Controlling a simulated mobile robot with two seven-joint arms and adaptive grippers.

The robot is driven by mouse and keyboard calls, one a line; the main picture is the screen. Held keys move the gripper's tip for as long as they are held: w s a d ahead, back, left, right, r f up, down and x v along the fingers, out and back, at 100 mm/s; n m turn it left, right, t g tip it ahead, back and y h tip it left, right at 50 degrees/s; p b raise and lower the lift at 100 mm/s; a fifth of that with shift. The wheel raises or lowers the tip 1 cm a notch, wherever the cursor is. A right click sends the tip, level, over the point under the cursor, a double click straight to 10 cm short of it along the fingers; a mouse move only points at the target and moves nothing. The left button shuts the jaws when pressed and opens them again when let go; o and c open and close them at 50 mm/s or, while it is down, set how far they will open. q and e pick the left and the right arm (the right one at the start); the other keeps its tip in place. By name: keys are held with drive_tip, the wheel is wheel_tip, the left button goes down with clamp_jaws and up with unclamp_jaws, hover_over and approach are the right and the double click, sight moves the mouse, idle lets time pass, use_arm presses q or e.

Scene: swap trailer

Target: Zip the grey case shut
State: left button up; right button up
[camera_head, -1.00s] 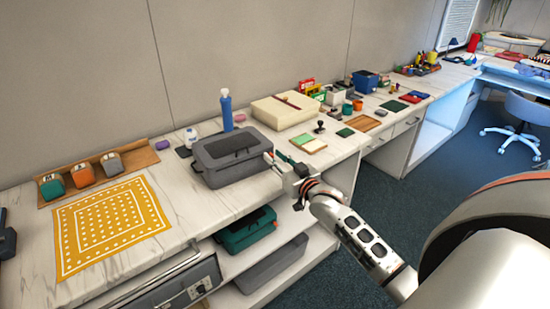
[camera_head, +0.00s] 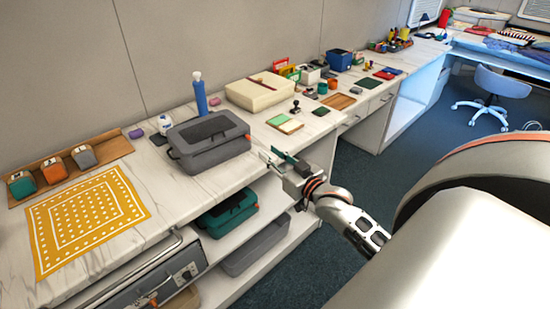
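The grey case (camera_head: 208,146) lies on the light marble-look counter, with a darker panel on its top. A small orange tab (camera_head: 247,137) shows at its right end. Its lid looks down on the body; how far the zip is closed is too small to tell. My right gripper (camera_head: 273,157) is just off the case's right front corner, over the counter's front edge. Its two fingers look apart, with nothing visible between them, and it appears clear of the case. My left gripper is not in view.
A yellow cloth (camera_head: 88,215) lies left. A green case (camera_head: 228,214) sits on the shelf below.

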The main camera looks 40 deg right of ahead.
drive_tip(key=shift+s, duration=0.95)
drive_tip(key=shift+f, duration=0.1)
drive_tip(key=s+a+f+n+g+y, duration=0.1)
drive_tip(key=s+a+f+n+g, duration=0.1)
drive_tip(key=s+a+f, duration=0.8)
drive_tip(key=s+a+f+n+g+y, duration=0.2)
drive_tip(key=s+a+f+g, duration=0.3)
drive_tip(key=s+a+f, duration=0.5)
drive_tip(key=a+f, duration=0.3)
drive_tip(key=f, duration=0.2)
drive_tip(key=shift+s+a+f+n, duration=0.25)
drive_tip(key=shift+s+n, duration=0.05)
drive_tip(key=shift+s, duration=0.05)
